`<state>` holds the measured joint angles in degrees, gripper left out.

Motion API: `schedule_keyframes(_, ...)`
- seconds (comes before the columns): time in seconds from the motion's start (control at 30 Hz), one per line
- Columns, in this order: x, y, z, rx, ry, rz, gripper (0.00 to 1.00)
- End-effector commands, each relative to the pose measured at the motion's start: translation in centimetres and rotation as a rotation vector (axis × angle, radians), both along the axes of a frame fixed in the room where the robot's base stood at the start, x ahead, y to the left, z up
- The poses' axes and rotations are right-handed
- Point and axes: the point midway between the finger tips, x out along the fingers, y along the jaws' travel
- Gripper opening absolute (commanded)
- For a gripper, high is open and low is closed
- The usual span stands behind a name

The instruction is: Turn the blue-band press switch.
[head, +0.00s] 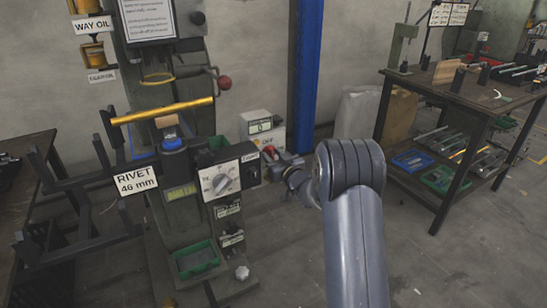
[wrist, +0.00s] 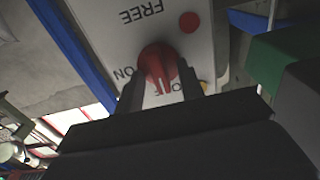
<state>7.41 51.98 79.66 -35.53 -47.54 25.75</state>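The red switch knob (wrist: 157,62) sits on a white panel (wrist: 120,30) marked FREE, ON and OFF in the wrist view. My gripper (wrist: 162,90) is at the knob, one dark finger on each side, with a narrow gap seeming to show beside the knob's grip. Whether a finger touches it I cannot tell. In the head view my gripper (head: 272,155) reaches the pale switch box (head: 262,128) right of the press, and hides most of the knob. The press (head: 172,190) has a blue band (head: 173,144) around its post.
A control box (head: 222,178) with a grey dial stands just left of my gripper. A yellow bar (head: 165,110) crosses the press. A blue column (head: 305,75) rises behind. A workbench (head: 470,95) with tools stands at right; the floor before it is clear.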

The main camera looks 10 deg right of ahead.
Motion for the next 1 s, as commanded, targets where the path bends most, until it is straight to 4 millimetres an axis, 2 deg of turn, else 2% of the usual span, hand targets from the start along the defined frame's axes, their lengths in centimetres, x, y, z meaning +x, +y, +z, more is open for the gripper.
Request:
schedule_keyframes(0.2,-0.01,0.02,0.01,0.000,0.000,0.000,0.35)
schedule_keyframes(0.63,-0.03,0.01,0.01,0.000,0.000,0.000,0.00)
schedule_keyframes(1.0,-0.03,-0.01,0.06,0.027,0.010,0.000,0.00)
